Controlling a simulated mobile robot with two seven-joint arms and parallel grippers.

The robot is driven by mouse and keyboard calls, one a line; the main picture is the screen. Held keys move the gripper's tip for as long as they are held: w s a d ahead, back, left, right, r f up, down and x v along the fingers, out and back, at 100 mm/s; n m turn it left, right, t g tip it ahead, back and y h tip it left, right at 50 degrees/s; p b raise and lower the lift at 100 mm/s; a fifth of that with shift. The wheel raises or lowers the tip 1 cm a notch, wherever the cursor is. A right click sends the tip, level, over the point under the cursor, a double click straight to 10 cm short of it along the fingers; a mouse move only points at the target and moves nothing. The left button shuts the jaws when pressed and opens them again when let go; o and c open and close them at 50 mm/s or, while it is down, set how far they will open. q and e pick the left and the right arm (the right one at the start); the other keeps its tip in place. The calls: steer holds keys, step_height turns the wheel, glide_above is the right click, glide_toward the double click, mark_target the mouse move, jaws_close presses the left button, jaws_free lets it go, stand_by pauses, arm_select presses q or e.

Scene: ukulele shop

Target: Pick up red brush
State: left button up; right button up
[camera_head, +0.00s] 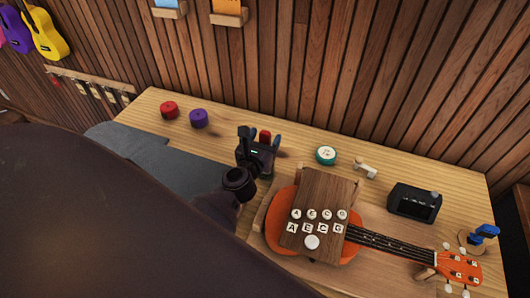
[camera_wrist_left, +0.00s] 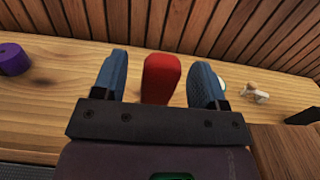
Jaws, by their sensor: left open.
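A red brush (camera_wrist_left: 161,80) stands between the two blue fingers of my left gripper (camera_wrist_left: 160,68) in the left wrist view. Gaps show on both sides of it, so the fingers do not appear to touch it. In the head view, my left gripper (camera_head: 261,137) is over the back part of the wooden table, and only a small red bit of the brush (camera_head: 265,134) shows between its fingers. The gripper is open. The brush's lower part is hidden behind the gripper body. My right gripper is not in view.
A red round item (camera_head: 169,109) and a purple one (camera_head: 198,119) sit left on the table (camera_head: 300,150). To the right are a teal round item (camera_head: 326,155), a small pale item (camera_head: 365,168), a black box (camera_head: 413,203) and an orange ukulele (camera_head: 283,226) under a wooden board (camera_head: 323,193).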

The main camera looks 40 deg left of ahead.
arm_select(q)
steer(key=shift+x, duration=1.2)
steer(key=shift+c, duration=0.3)
steer(key=c, duration=1)
steer(key=shift+o, duration=0.2)
